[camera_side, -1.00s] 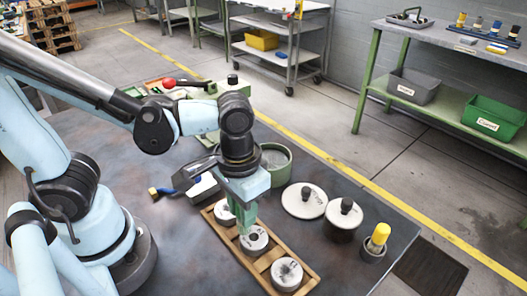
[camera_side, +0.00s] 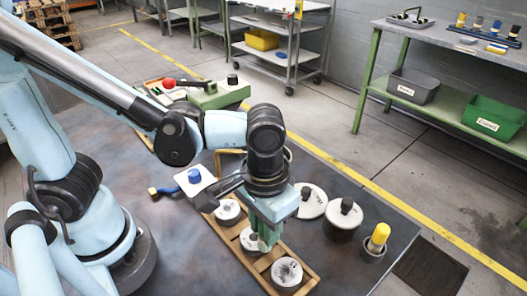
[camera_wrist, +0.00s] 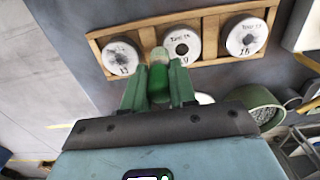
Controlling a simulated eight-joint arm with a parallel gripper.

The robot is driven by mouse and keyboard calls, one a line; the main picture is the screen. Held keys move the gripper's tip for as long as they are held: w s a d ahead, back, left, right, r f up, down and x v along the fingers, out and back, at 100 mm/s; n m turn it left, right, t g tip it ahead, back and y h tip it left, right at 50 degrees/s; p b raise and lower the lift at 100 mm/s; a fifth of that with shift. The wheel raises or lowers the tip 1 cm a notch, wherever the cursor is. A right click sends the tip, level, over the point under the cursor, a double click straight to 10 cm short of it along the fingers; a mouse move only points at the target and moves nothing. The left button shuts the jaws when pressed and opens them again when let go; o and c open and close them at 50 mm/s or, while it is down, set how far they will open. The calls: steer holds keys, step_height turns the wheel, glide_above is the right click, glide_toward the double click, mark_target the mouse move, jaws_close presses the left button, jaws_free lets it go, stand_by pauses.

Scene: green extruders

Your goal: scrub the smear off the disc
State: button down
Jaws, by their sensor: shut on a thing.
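Three white discs sit in a wooden tray (camera_side: 243,262). In the side view the front disc (camera_side: 287,272) carries a dark smear around its centre; it is the left disc (camera_wrist: 121,57) in the wrist view. The middle disc (camera_wrist: 183,46) has a dark centre, and the right disc (camera_wrist: 246,37) a smaller dark spot. My gripper (camera_side: 265,236) points down over the tray, beside the middle disc. In the wrist view it is shut on a green cylindrical tool (camera_wrist: 159,75) with a pale tip, between the left and middle discs. Contact cannot be told.
A white disc with a dark knob (camera_side: 312,201), a dark-knobbed pot (camera_side: 343,220) and a yellow-topped holder (camera_side: 377,241) stand right of the tray. A blue-knobbed white block (camera_side: 195,180) lies behind. A green round container (camera_wrist: 263,107) shows in the wrist view.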

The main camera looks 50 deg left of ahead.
steer(key=shift+r, duration=3.05)
steer(key=shift+r, duration=1.45)
steer(key=shift+w+a, duration=0.1)
